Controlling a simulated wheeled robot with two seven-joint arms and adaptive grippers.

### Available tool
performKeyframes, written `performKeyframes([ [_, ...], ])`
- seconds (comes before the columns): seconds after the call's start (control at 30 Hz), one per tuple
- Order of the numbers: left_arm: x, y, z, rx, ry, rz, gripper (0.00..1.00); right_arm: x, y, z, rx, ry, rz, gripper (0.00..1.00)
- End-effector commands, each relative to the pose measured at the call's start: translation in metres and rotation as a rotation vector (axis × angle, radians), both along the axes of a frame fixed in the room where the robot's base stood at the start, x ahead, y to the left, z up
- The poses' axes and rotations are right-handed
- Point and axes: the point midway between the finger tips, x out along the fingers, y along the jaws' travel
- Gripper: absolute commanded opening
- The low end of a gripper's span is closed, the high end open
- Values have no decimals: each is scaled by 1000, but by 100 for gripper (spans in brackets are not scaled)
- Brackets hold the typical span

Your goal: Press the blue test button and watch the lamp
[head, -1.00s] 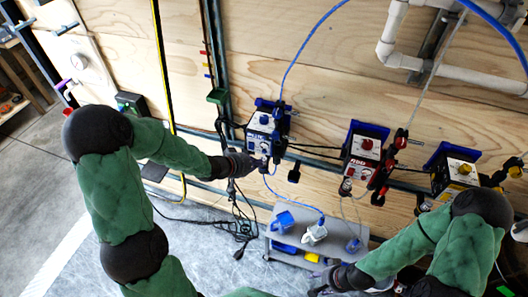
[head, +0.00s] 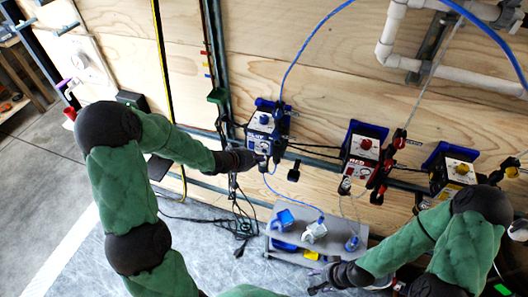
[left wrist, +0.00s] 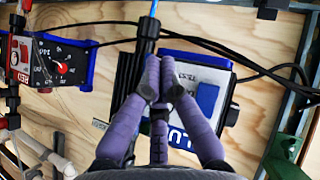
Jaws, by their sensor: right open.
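The blue-labelled unit (head: 267,128) hangs on the plywood wall in the head view. In the left wrist view its pale face (left wrist: 195,62) carries a blue rectangular patch (left wrist: 207,97) beside the small word TEST, likely the test button. My left gripper (head: 262,163) is at the lower part of this unit. In the left wrist view its purple fingers (left wrist: 163,80) are together with nothing seen between them, just left of the blue patch; contact cannot be told. I cannot make out a lit lamp. My right gripper (head: 318,282) is low by the cart, open.
Black cables and a blue hose (head: 297,55) run near the blue unit. A small grey cart (head: 300,257) with blue and white items stands below. White pipes (head: 388,38) are upper right.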

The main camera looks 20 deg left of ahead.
Motion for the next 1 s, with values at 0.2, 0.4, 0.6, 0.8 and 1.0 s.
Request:
performKeyframes([
  [0.2, 0, 0, 0, 0, 0, 0, 0, 0, 0, 0, 0, 0, 0, 48],
  [0.4, 0, 0, 0, 0, 0, 0, 0, 0, 0, 0, 0, 0, 0, 48],
  [0.6, 0, 0, 0, 0, 0, 0, 0, 0, 0, 0, 0, 0, 0, 48],
  [0.8, 2, 0, 1, 0, 0, 0, 0, 0, 0, 3, 0, 0, 0, 48],
  [1.0, 7, 0, 1, -1, 1, 0, 0, 0, 0, 10, 0, 0, 0, 48],
])
